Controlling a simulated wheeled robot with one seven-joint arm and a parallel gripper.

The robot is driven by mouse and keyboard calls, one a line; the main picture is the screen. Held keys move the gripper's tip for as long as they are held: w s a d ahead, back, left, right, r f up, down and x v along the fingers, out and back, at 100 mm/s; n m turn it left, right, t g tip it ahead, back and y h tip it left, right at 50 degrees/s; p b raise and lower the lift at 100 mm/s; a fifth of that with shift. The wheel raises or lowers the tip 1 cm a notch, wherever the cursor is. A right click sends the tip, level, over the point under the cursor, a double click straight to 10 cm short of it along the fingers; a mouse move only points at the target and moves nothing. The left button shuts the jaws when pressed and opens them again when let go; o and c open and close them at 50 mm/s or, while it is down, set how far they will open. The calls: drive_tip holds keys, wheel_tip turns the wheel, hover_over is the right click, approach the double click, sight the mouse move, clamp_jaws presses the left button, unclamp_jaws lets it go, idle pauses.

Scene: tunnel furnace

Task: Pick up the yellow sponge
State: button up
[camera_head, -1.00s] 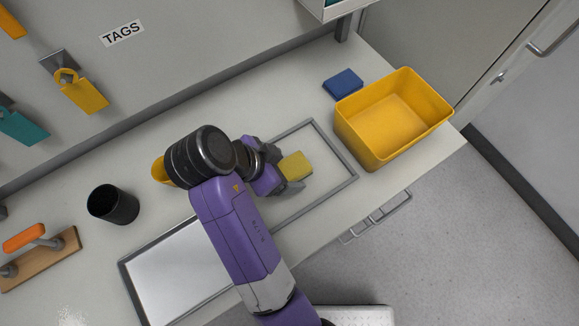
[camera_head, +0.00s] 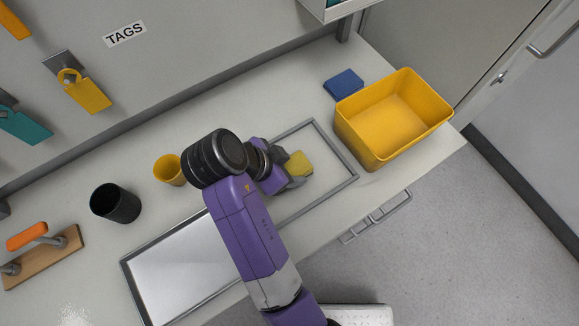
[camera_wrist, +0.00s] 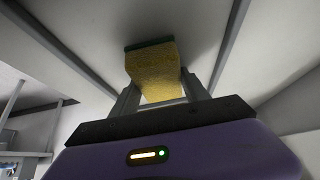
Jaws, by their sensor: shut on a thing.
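The yellow sponge (camera_head: 299,163) is between the fingers of my gripper (camera_head: 289,171), over the right part of the framed area on the counter. In the wrist view the sponge (camera_wrist: 153,72) has a yellow body and a dark green layer along its far edge. My gripper's two fingers (camera_wrist: 160,97) are shut on its near end, one on each side. The head view does not show clearly whether the sponge touches the counter. My wrist hides part of the gripper there.
A yellow bin (camera_head: 391,120) stands at the right, with a blue block (camera_head: 343,84) beside it. A yellow cup (camera_head: 168,170) and a black cup (camera_head: 116,203) stand at the left. A grey rectangular frame (camera_head: 332,144) borders the work area. An orange-handled board (camera_head: 45,255) lies far left.

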sight(290, 168)
drive_tip(key=shift+r, duration=0.1)
wheel_tip(290, 168, up, 20)
drive_tip(key=shift+p, duration=0.4)
